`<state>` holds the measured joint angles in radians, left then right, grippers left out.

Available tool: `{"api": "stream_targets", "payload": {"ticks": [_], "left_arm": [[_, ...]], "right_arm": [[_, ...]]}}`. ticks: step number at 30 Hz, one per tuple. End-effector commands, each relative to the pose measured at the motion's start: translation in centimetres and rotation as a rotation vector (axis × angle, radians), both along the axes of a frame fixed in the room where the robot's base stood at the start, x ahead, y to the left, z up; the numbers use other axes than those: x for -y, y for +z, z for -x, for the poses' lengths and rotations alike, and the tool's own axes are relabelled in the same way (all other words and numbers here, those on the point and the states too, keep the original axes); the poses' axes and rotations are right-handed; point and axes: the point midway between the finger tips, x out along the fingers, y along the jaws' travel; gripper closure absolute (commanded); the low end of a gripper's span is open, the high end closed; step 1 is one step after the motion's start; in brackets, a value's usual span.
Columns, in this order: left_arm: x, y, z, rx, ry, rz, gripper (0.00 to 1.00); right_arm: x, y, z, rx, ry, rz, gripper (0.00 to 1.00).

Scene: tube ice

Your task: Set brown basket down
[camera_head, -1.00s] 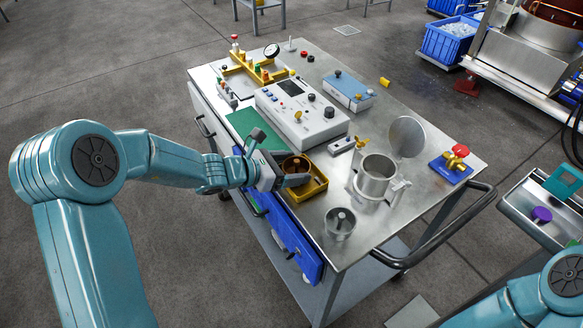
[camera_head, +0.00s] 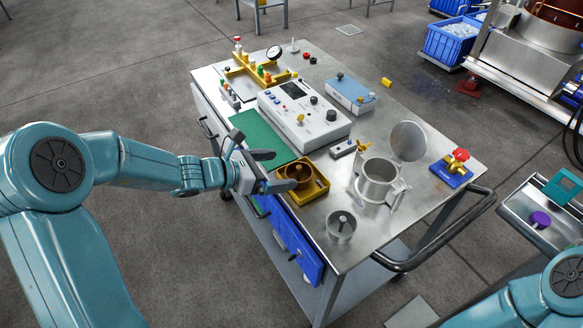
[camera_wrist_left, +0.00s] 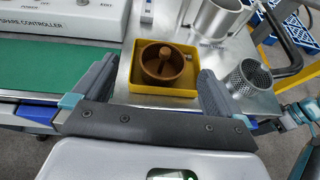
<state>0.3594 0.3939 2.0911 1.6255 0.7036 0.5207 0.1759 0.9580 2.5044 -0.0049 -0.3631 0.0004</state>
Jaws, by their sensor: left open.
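The brown basket (camera_head: 297,171) is a small round cup with a central post. It sits in the yellow square tray (camera_head: 318,188) on the steel cart top. In the left wrist view the basket (camera_wrist_left: 165,68) stands inside the yellow tray (camera_wrist_left: 190,93), between and beyond my fingers. My left gripper (camera_head: 272,170) is open, just left of the basket, its fingers apart; it also shows in the left wrist view (camera_wrist_left: 155,95). The fingers do not appear to touch the basket. My right gripper is not in view; only part of my right arm shows at the lower right.
A green mat (camera_head: 262,137) and a white controller box (camera_head: 304,117) lie behind the tray. A perforated metal basket (camera_head: 341,227) and an open steel pot (camera_head: 377,181) stand to its right. A red-handled valve (camera_head: 455,165) is near the far right edge.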

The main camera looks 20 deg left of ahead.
Motion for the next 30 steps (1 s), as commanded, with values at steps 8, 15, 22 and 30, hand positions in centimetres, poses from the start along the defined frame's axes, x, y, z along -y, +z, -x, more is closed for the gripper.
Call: {"api": "stream_targets", "payload": {"ticks": [8,15,22,30], "left_arm": [[-3.3,2.3,3.9,0.002,-0.002,0.000,0.00],[-3.9,2.7,4.8,0.000,-0.008,-0.001,0.00],[0.2,-7.3,9.3,-0.135,-0.306,-0.280,0.00],[5.0,-23.5,21.5,0.128,-1.323,-0.967,0.00]], "right_arm": [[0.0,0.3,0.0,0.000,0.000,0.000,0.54],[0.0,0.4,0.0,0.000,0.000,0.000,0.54],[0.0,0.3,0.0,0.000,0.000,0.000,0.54],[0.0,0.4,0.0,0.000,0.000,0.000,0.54]]}}
